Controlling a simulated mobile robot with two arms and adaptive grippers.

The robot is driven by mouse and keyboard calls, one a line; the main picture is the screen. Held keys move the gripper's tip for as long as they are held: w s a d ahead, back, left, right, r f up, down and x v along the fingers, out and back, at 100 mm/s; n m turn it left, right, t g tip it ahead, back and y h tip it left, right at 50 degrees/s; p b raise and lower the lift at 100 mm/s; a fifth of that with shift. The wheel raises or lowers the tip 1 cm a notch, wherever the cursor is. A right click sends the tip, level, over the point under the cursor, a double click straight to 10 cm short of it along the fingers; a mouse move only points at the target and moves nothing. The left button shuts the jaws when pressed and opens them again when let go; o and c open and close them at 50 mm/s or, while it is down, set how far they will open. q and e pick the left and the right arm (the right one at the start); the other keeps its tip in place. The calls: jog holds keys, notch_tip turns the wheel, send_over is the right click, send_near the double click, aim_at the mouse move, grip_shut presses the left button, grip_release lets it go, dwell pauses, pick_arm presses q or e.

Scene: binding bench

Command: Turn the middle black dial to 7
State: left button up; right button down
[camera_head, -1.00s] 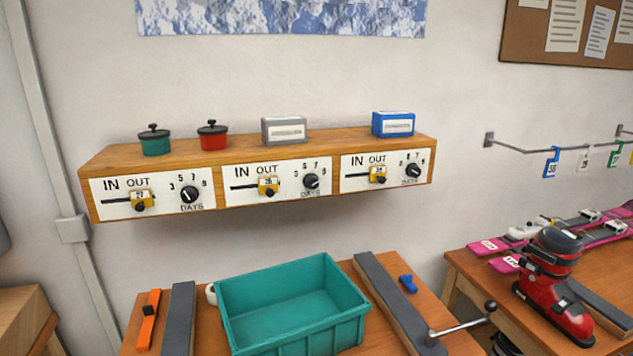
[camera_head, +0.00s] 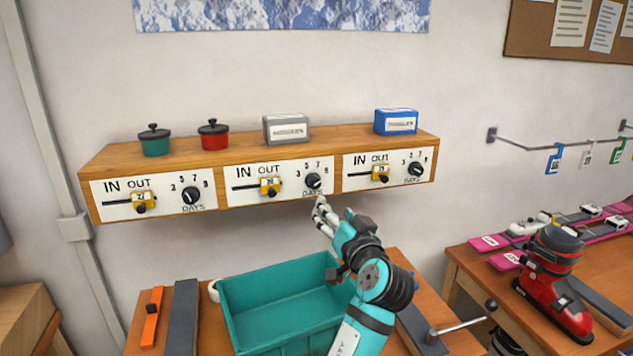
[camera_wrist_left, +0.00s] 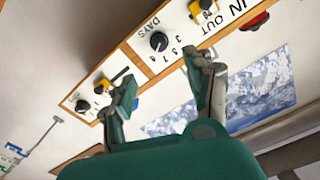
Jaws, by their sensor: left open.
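The middle black dial (camera_head: 314,181) is a round knob on the white middle panel (camera_head: 245,194) of the wooden shelf unit, with 3, 5, 7, 9 around its top and DAYS below. It also shows upside down in the left wrist view (camera_wrist_left: 159,41). Its setting is too small to tell. My left gripper (camera_head: 322,210) is just below and slightly right of the dial in the head view, apart from it. Its fingers are spread and empty, and in the wrist view (camera_wrist_left: 160,80) the dial lies beyond the gap between the fingertips. My right gripper is out of view.
A left dial (camera_head: 192,196) and a right dial (camera_head: 416,170) flank it. A yellow slider (camera_head: 270,186) sits left of the middle dial. Pots and boxes stand on the shelf top (camera_head: 345,136). A teal bin (camera_head: 265,280) stands on the bench below, partly behind my arm.

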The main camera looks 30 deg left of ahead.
aim_at(316, 184)
pick_arm(q)
jog(key=p+x, duration=0.5)
jog(key=x, duration=0.8)
jog(key=shift+w+a+r, duration=0.1)
jog(key=shift+w+a, duration=0.05)
jog(key=shift+w, duration=0.1)
jog(key=shift+w+a, duration=0.4)
jog(key=shift+a, duration=0.1)
